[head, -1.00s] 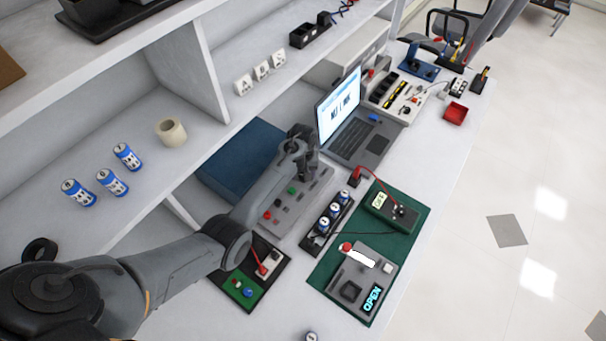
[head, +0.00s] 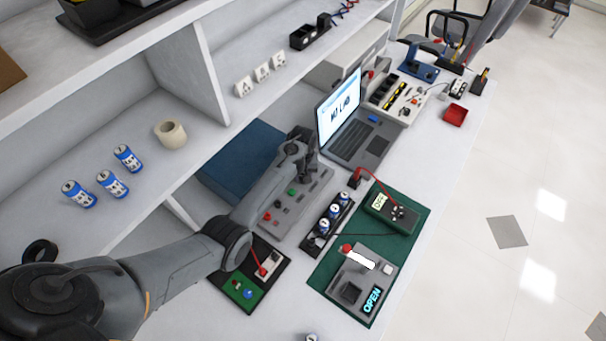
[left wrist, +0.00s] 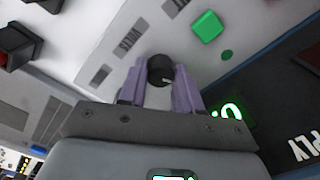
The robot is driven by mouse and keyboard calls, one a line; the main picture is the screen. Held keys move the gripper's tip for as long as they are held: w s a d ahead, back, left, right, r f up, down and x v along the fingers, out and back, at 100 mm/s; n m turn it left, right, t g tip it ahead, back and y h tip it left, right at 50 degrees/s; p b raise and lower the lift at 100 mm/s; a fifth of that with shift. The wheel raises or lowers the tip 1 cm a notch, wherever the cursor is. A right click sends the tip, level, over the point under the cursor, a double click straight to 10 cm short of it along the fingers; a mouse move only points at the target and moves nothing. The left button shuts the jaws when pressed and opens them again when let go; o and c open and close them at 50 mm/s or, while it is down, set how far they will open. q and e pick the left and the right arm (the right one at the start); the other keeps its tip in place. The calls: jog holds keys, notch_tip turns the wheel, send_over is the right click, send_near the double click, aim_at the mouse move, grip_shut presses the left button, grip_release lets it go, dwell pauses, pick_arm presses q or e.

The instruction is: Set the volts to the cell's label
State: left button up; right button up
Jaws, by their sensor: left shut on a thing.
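My left gripper (left wrist: 160,88) is shut on a black knob (left wrist: 161,68) with a white pointer mark, its pale purple fingers on either side. The knob is on a light grey panel, which also shows in the head view (head: 294,211), where my arm partly covers it. A green lit display (left wrist: 228,113) shows beside the right finger, mostly cut off, and I cannot read its full value. My right gripper is not in view.
A green mat (head: 423,222) holds a meter (head: 391,210) and a grey device showing OPEN (head: 372,299). A laptop (head: 361,143) stands beyond the panel.

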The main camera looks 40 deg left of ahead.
pick_arm(q)
jog(key=shift+r+m+p, duration=0.2)
jog(key=shift+m+p, duration=0.9)
jog(key=shift+p, duration=0.05)
jog(key=m+p, duration=0.1)
jog(key=m, duration=0.1)
jog(key=shift+m+p, duration=0.3)
jog(key=shift+p, duration=0.1)
jog(key=m+p, duration=0.1)
jog(key=m, duration=0.2)
jog(key=shift+f+m, duration=0.15)
jog(key=shift+m, duration=0.15)
jog(key=shift+m+p, duration=0.5)
jog(key=shift+m, duration=1)
jog(key=shift+f, duration=0.1)
jog(key=o, duration=1)
jog(key=shift+o, duration=0.2)
